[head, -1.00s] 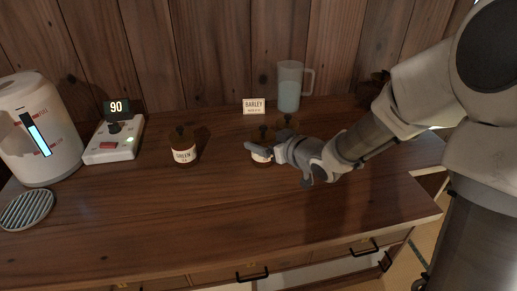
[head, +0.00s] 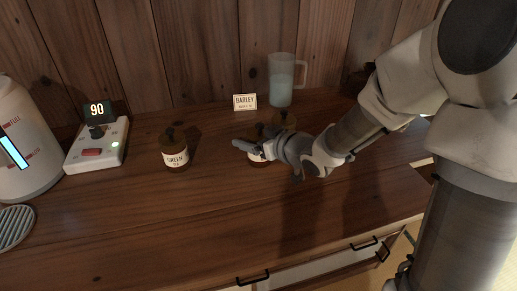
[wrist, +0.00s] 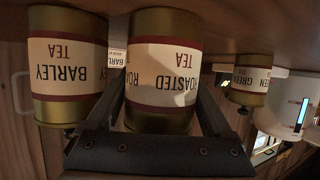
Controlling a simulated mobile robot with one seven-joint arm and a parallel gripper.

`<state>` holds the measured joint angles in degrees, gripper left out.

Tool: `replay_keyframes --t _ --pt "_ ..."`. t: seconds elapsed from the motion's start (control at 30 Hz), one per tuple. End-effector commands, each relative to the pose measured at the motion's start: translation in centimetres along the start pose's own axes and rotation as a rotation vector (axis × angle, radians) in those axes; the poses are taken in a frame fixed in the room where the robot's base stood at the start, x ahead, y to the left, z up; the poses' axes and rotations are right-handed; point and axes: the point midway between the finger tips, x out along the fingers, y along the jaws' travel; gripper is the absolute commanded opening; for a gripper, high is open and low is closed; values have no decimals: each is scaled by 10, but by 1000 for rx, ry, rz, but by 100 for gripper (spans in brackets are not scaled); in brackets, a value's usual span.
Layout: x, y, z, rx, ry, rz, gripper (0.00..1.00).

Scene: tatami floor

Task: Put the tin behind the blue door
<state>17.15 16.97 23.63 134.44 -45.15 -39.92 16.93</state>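A roasted tea tin (wrist: 165,70) stands on the counter between the two fingers of my gripper (wrist: 163,108); it appears inverted in the wrist view. In the head view my gripper (head: 245,149) partly hides this tin (head: 257,157). The fingers are spread on either side of it, close to its walls; any contact is hard to see. A barley tea tin (wrist: 68,65) stands close beside it and shows behind it in the head view (head: 285,121). A green tea tin (head: 175,152) stands apart to the left. No blue door is in view.
A BARLEY card (head: 245,102) and a jug (head: 281,82) stand behind the tins. A switch box with a 90 display (head: 98,144), a white kettle (head: 22,140) and a striped round grille (head: 14,228) are at left. The front counter (head: 190,215) is clear, above handled drawers (head: 310,272).

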Motion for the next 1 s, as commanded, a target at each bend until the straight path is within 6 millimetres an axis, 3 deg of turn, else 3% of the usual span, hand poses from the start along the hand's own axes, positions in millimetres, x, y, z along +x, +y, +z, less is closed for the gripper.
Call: replay_keyframes --t 0.07,0.47,0.77,1.0 --pt "0 0 0 0 0 0 70" --pt "0 0 0 0 0 0 0" --pt "-1 0 -4 -1 2 0 0" --pt "-15 1 -38 -3 4 2 0"
